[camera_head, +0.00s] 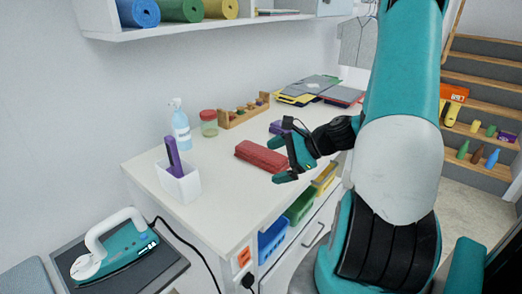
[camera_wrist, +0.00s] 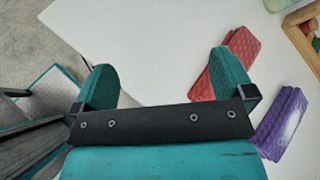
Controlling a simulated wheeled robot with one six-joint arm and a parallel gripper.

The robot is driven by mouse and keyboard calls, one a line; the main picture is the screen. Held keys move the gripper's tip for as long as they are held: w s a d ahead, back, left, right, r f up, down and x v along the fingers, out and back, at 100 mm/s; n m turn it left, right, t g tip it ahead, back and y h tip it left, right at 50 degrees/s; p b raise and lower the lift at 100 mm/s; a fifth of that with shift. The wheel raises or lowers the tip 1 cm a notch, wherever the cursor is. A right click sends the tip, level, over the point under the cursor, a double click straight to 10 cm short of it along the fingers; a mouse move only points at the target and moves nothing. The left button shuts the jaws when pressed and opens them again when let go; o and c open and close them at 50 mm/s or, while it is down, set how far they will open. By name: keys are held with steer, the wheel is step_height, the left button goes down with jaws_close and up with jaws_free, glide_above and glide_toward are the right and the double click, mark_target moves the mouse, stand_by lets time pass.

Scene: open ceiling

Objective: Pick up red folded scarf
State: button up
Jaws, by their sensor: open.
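The red folded scarf (camera_head: 262,156) lies flat on the white table, in the middle of the head view. In the wrist view the scarf (camera_wrist: 205,82) is at the upper right, partly hidden behind the right finger. My gripper (camera_head: 290,155) is open and empty. In the head view it is at the right end of the scarf, with its fingers turned toward the table. I cannot tell whether a finger touches the scarf.
A purple folded item (camera_wrist: 280,122) lies close to the scarf. The white table (camera_head: 225,190) also holds a white bin (camera_head: 178,184), a spray bottle (camera_head: 180,128), a red-lidded jar (camera_head: 209,124) and a wooden rack (camera_head: 243,112). Folders (camera_head: 308,85) lie at the back.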

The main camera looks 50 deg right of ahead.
steer(key=s+d+f+m+t+h+p, duration=0.1)
steer(key=s+d+m+t+h, duration=0.15)
steer(key=s+d+m, duration=0.2)
steer(key=s+d+f+m+t+h, duration=0.1)
steer(key=s+d+f+m+h, duration=0.15)
steer(key=d+m, duration=0.35)
steer(key=p, duration=0.3)
glide_toward(282, 159)
steer(key=shift+m, duration=0.35)
steer(key=x, duration=0.6)
steer(key=shift+w+a+f, duration=0.1)
steer(key=shift+a+f, duration=0.15)
steer(key=shift+a, duration=0.1)
steer(key=shift+d+p+x, duration=0.15)
steer(key=shift+p+x, duration=0.55)
steer(key=shift+x, duration=0.65)
steer(key=shift+d+p+x, duration=0.1)
steer(key=shift+p+x, duration=0.6)
steer(key=shift+x, duration=0.65)
steer(key=shift+r, duration=0.2)
steer(key=c, duration=0.9)
